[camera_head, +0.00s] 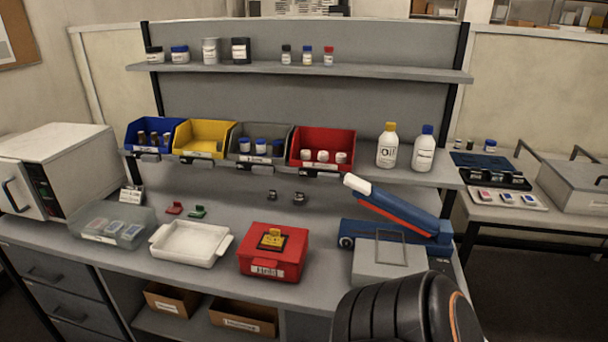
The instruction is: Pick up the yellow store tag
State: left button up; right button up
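The yellow tag (271,239) lies on a dark square on top of the red box (272,263), which stands on the bench's front middle. Small print on the tag is too small to read. A red tag-like piece (174,208) and a green one (198,211) lie on the bench behind the white tray. Neither of my grippers is in view. A dark arm link of mine with an orange ring fills the bottom right, in front of the bench.
A white tray (190,246) stands left of the red box, and a clear tub (115,226) further left. A grey box (388,266) and a blue device with a raised arm (395,215) stand to the right. Coloured bins line the shelf above.

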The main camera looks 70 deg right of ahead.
aim_at(275, 239)
jog(key=z, duration=1.95)
